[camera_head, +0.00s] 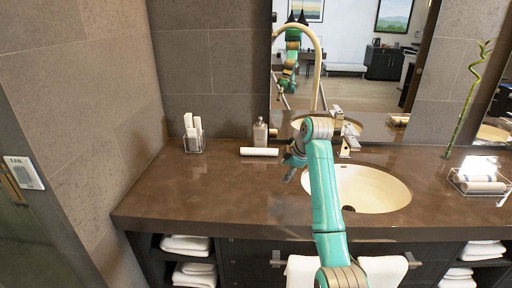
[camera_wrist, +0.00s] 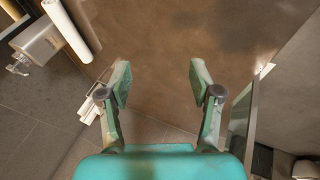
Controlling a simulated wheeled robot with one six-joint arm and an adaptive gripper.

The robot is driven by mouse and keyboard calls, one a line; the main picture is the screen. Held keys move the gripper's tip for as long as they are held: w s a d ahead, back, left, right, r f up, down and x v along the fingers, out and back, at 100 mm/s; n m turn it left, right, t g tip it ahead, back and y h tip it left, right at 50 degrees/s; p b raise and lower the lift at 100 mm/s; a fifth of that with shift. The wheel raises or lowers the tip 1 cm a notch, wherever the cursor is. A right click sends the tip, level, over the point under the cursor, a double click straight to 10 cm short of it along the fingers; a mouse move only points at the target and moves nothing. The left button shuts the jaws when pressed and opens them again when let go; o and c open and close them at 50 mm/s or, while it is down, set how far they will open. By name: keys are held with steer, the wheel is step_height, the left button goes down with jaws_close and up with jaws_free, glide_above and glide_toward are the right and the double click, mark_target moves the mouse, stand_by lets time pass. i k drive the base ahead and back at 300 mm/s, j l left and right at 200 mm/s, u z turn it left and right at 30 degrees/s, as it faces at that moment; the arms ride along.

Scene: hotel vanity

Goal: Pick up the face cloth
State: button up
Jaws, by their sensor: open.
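A white roll (camera_head: 259,152), which looks like a rolled face cloth, lies on the brown counter in front of the soap dispenser. It also shows in the wrist view as a white roll (camera_wrist: 68,30) at upper left, outside my jaws. Rolled white cloths (camera_head: 480,186) lie in a wire rack at the right; I cannot tell which cloth is the face cloth. My gripper (camera_head: 293,163) is over the counter between the white roll and the sink. In the wrist view my gripper (camera_wrist: 160,82) is open, with only bare counter between the fingers.
A soap dispenser (camera_head: 260,131) stands behind the roll. A wire holder (camera_head: 193,142) with white items is at the back left. The sink (camera_head: 375,188) and its faucet (camera_head: 346,140) are right of my gripper. White towels (camera_head: 185,244) sit on shelves below. The left counter is clear.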

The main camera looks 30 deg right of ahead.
mark_target(244, 151)
steer(key=i+l, duration=0.2)
steer(key=i, duration=0.2)
steer(key=i+l, duration=0.2)
steer(key=i, duration=0.25)
